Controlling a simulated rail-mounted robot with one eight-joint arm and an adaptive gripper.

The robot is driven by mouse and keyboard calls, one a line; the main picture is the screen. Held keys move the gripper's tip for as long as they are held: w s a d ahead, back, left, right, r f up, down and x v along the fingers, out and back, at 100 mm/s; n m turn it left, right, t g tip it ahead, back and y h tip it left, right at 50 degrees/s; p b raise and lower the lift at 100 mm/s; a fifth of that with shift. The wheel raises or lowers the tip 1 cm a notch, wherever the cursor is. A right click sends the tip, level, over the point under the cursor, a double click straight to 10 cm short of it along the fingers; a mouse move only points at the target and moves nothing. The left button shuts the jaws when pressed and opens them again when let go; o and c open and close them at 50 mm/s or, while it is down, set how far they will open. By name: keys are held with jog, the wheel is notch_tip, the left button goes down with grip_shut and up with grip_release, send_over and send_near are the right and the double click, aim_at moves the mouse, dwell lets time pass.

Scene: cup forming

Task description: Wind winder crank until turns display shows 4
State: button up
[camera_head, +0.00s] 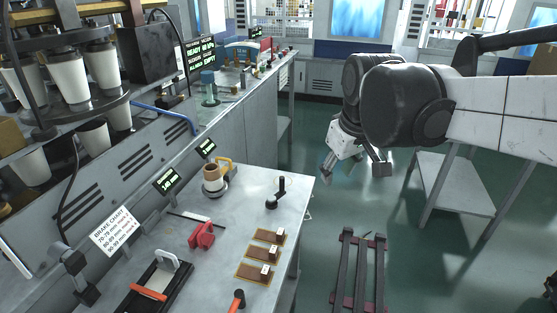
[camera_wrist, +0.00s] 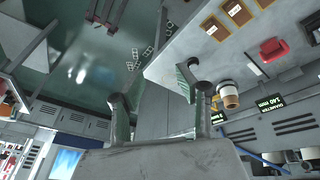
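A black crank-like piece with an upright knob (camera_head: 276,193) stands near the right end of the grey bench (camera_head: 245,185). A brown and white cup-like spool (camera_head: 211,178) with a yellow handle-shaped part sits left of it; it also shows in the wrist view (camera_wrist: 229,97). Two small dark displays with green text stand behind, one at the left (camera_head: 167,181) and one near the spool (camera_head: 208,149). I cannot read a turns count on either. My gripper (camera_head: 354,172) is open and empty, off the bench's right edge above the floor. Its spread fingers show in the wrist view (camera_wrist: 161,68).
Several brown plates (camera_head: 259,254), a red block (camera_head: 202,235) and an orange-handled tool (camera_head: 237,301) lie on the bench. A dark rack (camera_head: 358,270) stands on the floor. A grey table (camera_head: 455,187) is at the right. Floor below my gripper is clear.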

jog(key=w+a+n+g+p, duration=0.25)
jog(key=w+a, duration=0.25)
jog(key=w, duration=0.5)
jog(key=n+g, duration=0.2)
jog(key=n, duration=0.2)
send_over(282, 178)
notch_tip(282, 178, down, 4)
jog(key=shift+t, duration=0.25)
notch_tip(282, 178, down, 14)
jog(key=shift+w+d+f, duration=0.1)
jog(key=shift+f, duration=0.1)
jog(key=shift+c, duration=0.4)
grip_shut()
